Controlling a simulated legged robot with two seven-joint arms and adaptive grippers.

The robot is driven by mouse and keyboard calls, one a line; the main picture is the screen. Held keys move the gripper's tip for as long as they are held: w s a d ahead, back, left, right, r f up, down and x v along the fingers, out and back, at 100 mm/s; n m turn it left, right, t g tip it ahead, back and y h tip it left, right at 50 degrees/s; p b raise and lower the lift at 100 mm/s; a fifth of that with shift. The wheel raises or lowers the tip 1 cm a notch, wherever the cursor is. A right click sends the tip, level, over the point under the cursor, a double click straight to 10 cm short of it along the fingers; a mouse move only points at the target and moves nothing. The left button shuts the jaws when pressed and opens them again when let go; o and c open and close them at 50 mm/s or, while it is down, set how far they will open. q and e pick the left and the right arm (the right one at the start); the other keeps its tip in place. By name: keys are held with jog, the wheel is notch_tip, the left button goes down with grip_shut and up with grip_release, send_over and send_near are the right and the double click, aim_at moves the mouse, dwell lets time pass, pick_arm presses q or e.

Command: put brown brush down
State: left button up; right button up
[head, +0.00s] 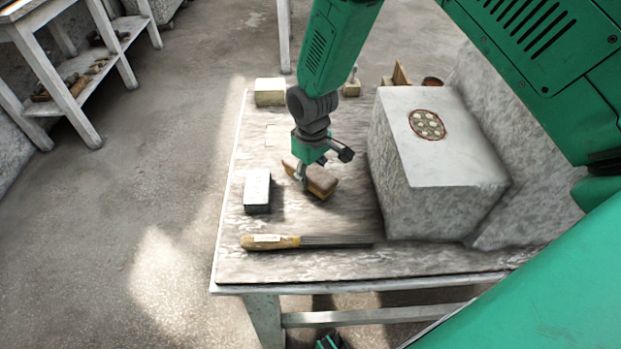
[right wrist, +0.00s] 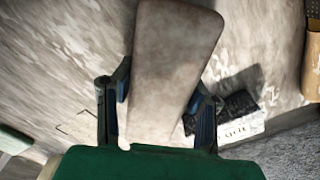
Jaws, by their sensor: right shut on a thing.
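The brown brush (head: 322,183) is a block with a brown top and paler lower part, near the middle of the worktable (head: 290,263). My right gripper (head: 309,172) reaches down from above and is shut on it. In the right wrist view the brush (right wrist: 172,65) lies between both fingers of the right gripper (right wrist: 160,105), its broad face toward the camera. I cannot tell whether its underside touches the table.
A large stone block (head: 440,150) with a round inlay stands close right of the brush. A metal-topped box (head: 257,190) is left; a wooden-handled rasp (head: 270,242) lies in front. A cream block (head: 270,92) is behind. Bare tabletop shows between the box and cream block.

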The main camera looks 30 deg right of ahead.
aim_at(311, 168)
jog(key=shift+f, duration=0.55)
jog(key=shift+r, duration=0.1)
jog(key=o, duration=1.3)
jog(key=shift+c, duration=0.2)
notch_tip(311, 168, up, 12)
jog(key=p, duration=0.3)
jog(key=shift+r, duration=0.1)
